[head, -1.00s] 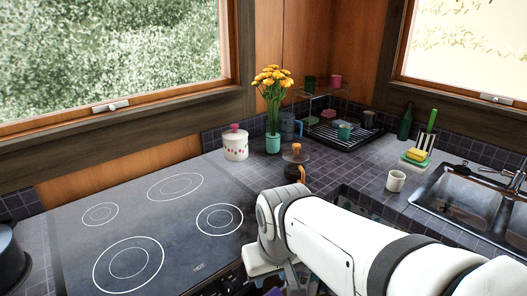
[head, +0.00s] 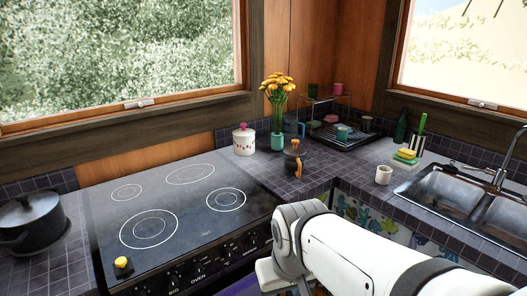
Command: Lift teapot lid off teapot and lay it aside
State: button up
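The dark teapot (head: 291,165) with an orange handle stands on the tiled counter, right of the stove and near the inner corner. Its dark lid (head: 293,151) with an orange knob appears to sit on top of it. My white arm comes in from the lower right and its end runs out of the bottom of the picture. My gripper is not in view. The arm is apart from the teapot, in front of it and lower in the picture.
A white canister (head: 244,143) and a green vase (head: 277,142) of yellow flowers stand behind the teapot. A white mug (head: 383,175) is to its right. The stove top (head: 180,205) is clear except for a small yellow-topped object (head: 123,266). A dish rack (head: 345,138) stands behind.

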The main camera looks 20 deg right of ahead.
aim_at(294, 150)
jog(key=u, duration=0.15)
jog(key=i, duration=0.9)
jog(key=z, duration=0.1)
